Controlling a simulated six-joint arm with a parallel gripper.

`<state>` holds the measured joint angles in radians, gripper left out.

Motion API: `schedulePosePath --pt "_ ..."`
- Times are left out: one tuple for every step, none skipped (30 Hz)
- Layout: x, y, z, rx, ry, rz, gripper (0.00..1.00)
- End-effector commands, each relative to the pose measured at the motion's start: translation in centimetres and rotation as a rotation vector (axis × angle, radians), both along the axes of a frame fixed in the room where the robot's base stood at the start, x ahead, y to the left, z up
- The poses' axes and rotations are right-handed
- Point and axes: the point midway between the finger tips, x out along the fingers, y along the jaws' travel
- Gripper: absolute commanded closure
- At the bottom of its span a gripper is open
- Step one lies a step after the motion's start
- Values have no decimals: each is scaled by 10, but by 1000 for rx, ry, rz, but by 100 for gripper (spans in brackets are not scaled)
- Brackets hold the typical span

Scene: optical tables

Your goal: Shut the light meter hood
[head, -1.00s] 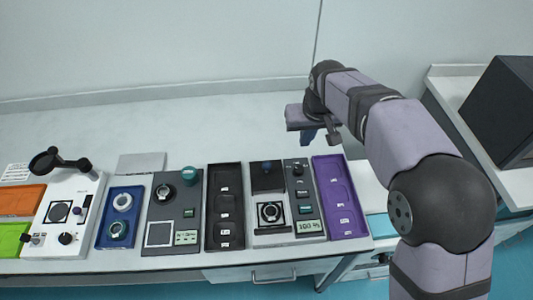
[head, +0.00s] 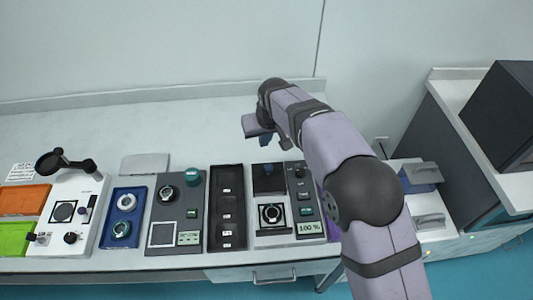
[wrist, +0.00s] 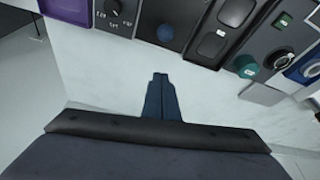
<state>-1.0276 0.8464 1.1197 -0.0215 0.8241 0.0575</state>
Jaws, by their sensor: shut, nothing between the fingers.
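The light meter (head: 272,231) is a white-based unit with a round dark-ringed sensor in front, near the front of the bench. Its black hood (head: 268,178) stands raised at the back of the unit, so the sensor is uncovered. The hood also shows as a dark panel at the top of the wrist view (wrist: 178,14). My gripper (head: 265,141) is behind the hood and above the bench, apart from it. Its dark blue fingers (wrist: 160,77) are shut together and empty, pointing toward the hood in the wrist view.
A grey control panel with a 100 % display (head: 309,229) stands right of the meter. A black tray (head: 227,170) lies to its left, and a purple tray (wrist: 70,10) is beyond the control panel. The bench behind the row (head: 200,120) is mostly clear.

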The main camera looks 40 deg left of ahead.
Motion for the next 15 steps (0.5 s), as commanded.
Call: schedulePosePath --pt "2 2 -6 -2 2 0 100" --pt "3 4 -11 -2 2 0 100" --pt "4 5 -18 -3 2 0 100" --pt "5 7 -23 -2 2 0 100" --pt "6 8 -26 -2 1 0 100" --pt "7 10 -31 -2 1 0 100" --pt "8 11 -36 -3 1 0 100" --pt "9 12 -40 -2 1 0 100" --pt "10 14 -45 -1 1 -1 100" --pt "10 14 -46 -1 1 0 100" --pt "8 11 -44 0 0 0 100" --pt "6 9 -45 0 0 0 100" --pt "5 6 -45 -1 -1 0 100" --pt "3 5 -45 0 0 0 100" --pt "2 2 -46 -1 -1 0 100"
